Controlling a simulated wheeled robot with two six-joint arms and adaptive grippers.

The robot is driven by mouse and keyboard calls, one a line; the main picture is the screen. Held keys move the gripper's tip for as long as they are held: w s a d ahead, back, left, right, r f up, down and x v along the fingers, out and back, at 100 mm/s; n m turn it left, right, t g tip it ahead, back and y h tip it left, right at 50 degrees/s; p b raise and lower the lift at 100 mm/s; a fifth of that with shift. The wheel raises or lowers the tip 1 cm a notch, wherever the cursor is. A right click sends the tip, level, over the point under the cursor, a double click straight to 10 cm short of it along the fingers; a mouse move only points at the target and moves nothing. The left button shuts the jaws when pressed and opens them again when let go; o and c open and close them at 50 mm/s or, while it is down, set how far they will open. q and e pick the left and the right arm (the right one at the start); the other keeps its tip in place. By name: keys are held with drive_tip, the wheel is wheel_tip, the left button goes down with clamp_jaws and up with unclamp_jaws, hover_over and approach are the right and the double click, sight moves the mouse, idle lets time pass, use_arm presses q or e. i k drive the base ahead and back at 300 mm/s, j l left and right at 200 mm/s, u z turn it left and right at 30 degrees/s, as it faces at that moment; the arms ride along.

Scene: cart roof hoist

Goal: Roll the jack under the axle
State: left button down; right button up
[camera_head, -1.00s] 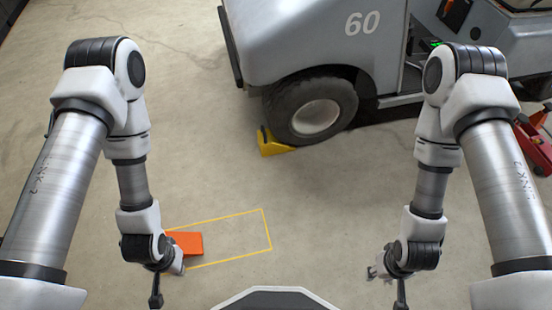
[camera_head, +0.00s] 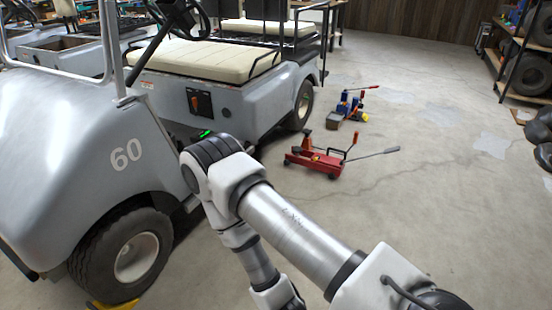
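A red floor jack (camera_head: 318,162) stands on the concrete to the right of the grey cart (camera_head: 75,125). It has an upright handle and a long grey bar pointing right. The cart carries the number 60. Its front wheel (camera_head: 136,258) is at the lower left and its rear wheel (camera_head: 303,105) is nearer the jack. The jack is apart from the cart, with bare floor between them. The axles are hidden under the body. My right arm reaches across the lower middle, but its gripper is below the picture edge. My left gripper is out of view.
A yellow chock (camera_head: 118,303) sits at the front wheel. A blue and yellow device (camera_head: 347,110) with a red handle stands behind the jack. A shelf with tires (camera_head: 530,75) is at the far right. The floor right of the jack is open.

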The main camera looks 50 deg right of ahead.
sight(330, 164)
drive_tip(key=z, duration=2.3)
